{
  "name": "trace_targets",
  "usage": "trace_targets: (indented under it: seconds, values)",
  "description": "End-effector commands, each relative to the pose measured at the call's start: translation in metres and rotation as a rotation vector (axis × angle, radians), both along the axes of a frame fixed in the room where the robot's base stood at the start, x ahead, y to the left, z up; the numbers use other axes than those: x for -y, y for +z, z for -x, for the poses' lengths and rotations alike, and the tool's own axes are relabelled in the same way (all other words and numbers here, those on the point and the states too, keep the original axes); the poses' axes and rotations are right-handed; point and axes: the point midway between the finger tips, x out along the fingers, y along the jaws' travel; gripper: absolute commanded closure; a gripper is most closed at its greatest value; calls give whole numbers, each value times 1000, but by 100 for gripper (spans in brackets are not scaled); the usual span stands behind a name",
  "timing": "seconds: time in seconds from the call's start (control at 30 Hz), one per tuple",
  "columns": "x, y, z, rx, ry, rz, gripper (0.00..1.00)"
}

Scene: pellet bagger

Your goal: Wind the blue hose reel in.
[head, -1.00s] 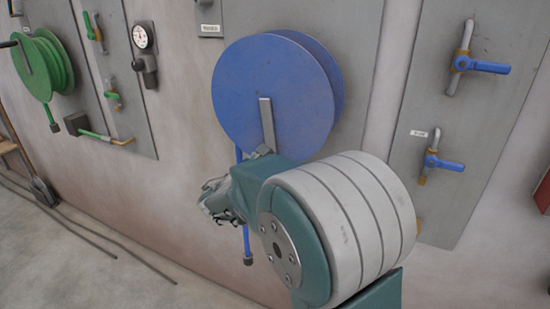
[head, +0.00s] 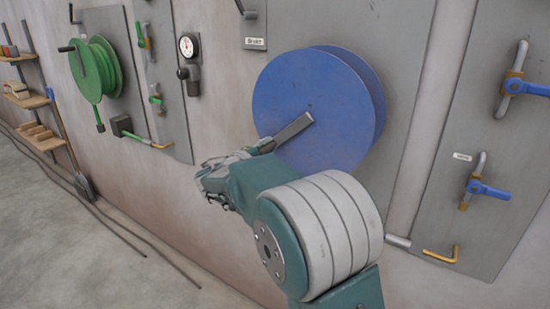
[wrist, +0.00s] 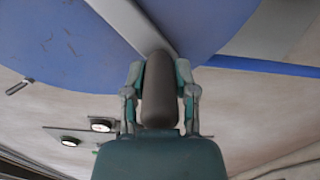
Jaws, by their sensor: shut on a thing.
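The blue hose reel (head: 325,80) is mounted on a grey wall panel, its round face toward me. Its grey crank arm (head: 292,130) slants from the hub to the lower left. In the wrist view, the crank arm (wrist: 133,22) leads to a dark crank handle (wrist: 158,95). My gripper (wrist: 158,78) is shut on this handle, with one finger on each side. In the head view my gripper (head: 238,160) is at the reel's lower left, partly hidden. A blue strip, likely the hose (wrist: 265,66), shows at right in the wrist view. The hose end is not visible in the head view.
A green hose reel (head: 98,68) and a gauge (head: 188,46) are on the wall to the left. Blue-handled valves (head: 488,190) and a yellow pipe (head: 440,254) are at right. A shovel (head: 84,186) leans by shelves at far left. Dark lines cross the floor.

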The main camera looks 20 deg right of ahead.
Motion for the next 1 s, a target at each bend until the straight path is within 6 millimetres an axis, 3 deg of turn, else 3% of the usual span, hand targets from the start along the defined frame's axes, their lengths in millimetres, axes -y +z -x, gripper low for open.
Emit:
trace_targets:
  seconds: [0.43,1.0]
  values:
    - [-18,45,-21,336,5,-262,100]
    - [-20,102,-23,712,1,-552,100]
